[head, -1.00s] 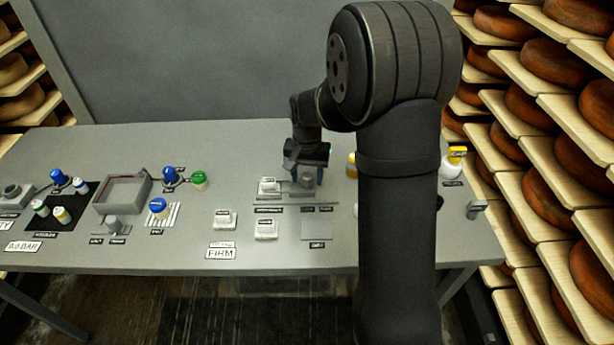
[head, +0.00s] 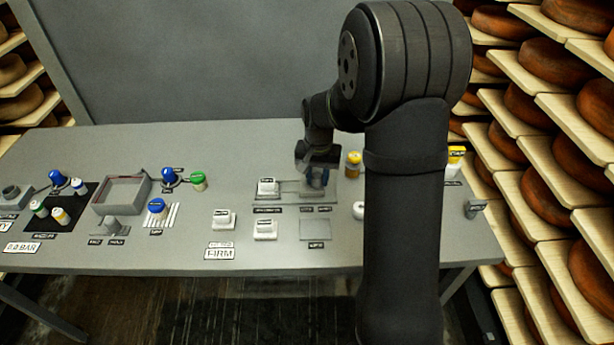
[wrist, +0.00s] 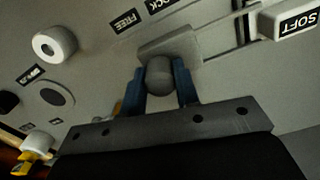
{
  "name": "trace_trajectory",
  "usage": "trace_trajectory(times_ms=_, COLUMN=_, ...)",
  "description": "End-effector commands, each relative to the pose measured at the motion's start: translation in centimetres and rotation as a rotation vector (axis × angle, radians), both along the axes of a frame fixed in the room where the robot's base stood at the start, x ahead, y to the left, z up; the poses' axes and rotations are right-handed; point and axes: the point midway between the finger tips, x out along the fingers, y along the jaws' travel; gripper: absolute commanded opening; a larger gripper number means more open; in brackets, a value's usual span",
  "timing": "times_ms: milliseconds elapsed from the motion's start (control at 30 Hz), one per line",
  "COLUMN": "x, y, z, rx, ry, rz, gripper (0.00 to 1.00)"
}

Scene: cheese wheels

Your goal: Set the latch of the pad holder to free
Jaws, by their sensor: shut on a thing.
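The pad holder (head: 290,199) is a flat grey plate toward the back right of the table. Its latch is a grey rounded knob (wrist: 160,76) on a small sliding block (wrist: 172,46). My gripper (head: 316,182) is down at the holder, its blue fingers shut on the knob, one on each side. The wrist view shows the grip closely (wrist: 160,88). The FREE label (wrist: 127,20) and the LOCK label (wrist: 161,4) lie beside the block, the knob nearer FREE. A white pad marked SOFT (wrist: 292,20) sits at the holder's other end.
Two white pads (head: 223,219) (head: 265,229) and a FIRM sign (head: 219,253) are in front. A yellow-topped part (head: 353,164) stands close right of my gripper. A grey tray (head: 121,194) and blue knobs are left. My arm hides part of the right side.

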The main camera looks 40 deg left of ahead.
Motion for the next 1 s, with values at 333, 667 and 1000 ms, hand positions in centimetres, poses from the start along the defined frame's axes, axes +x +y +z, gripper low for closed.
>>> trace_trajectory(times_ms=333, x=1.8, y=-1.8, z=0.0, rx=-0.001, ry=-0.002, rz=0.000, gripper=0.00)
trace_trajectory(times_ms=667, x=1.8, y=-1.8, z=0.0, rx=-0.001, ry=-0.002, rz=-0.001, gripper=0.50)
trace_trajectory(times_ms=1000, x=1.7, y=-1.7, z=1.0, rx=0.002, ry=-0.002, rz=0.000, gripper=0.50)
